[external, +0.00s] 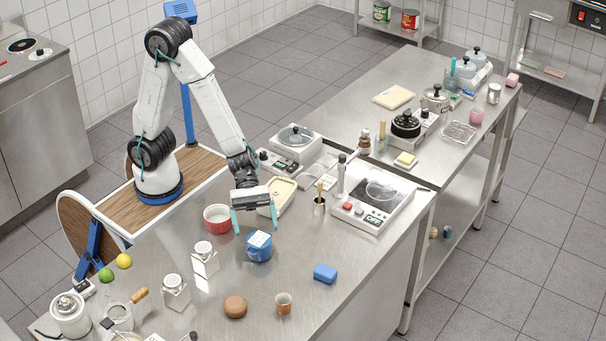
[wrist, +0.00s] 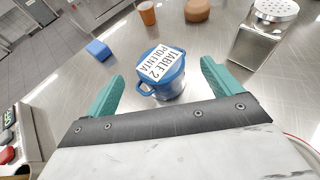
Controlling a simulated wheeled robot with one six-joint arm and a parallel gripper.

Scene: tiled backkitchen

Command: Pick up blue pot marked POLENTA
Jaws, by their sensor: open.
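The blue pot (external: 259,246) stands upright on the steel table. In the wrist view the blue pot (wrist: 167,84) shows a white lid label reading "TABLE 2 POLENTA" and a handle at its lower left. My gripper (external: 254,222) is open above and just behind the pot in the external view. In the wrist view the teal fingers of my gripper (wrist: 163,90) are spread to either side of the pot, with gaps between them and it. Nothing is held.
A blue block (external: 325,273), a brown bun-like item (external: 235,306) and a small cup (external: 283,303) lie nearer the front. Bare steel surrounds the pot's right side.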

